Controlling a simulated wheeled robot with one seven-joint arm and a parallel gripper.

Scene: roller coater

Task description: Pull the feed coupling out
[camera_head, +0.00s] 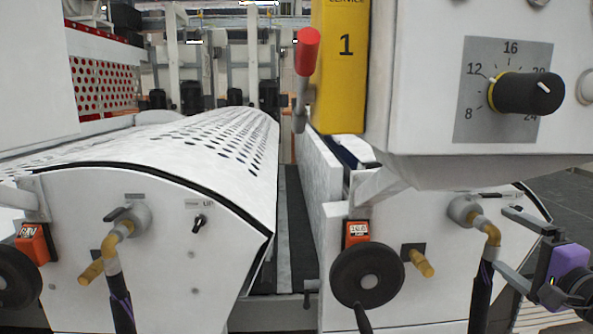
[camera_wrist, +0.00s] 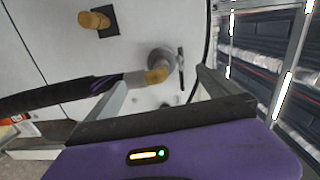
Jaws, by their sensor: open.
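The feed coupling on the right machine end is a brass elbow (camera_head: 491,232) seated in a round grey fitting (camera_head: 463,210) with a small black lever. A dark hose (camera_head: 481,300) hangs from it. My gripper (camera_head: 501,240) is open beside this coupling, its fingers reaching in from the right. In the wrist view, the brass elbow (camera_wrist: 157,75), its pale collar (camera_wrist: 134,80) and the purple-striped hose (camera_wrist: 70,97) lie beyond and between my spread fingers (camera_wrist: 162,80). The jaws are not closed on it; I cannot tell whether they touch it.
A similar brass elbow (camera_head: 124,229) and hose sit on the left machine end. A black handwheel (camera_head: 366,277), an orange counter (camera_head: 357,232) and a brass stub (camera_head: 420,263) are left of the right coupling. A dial housing (camera_head: 490,90) overhangs above.

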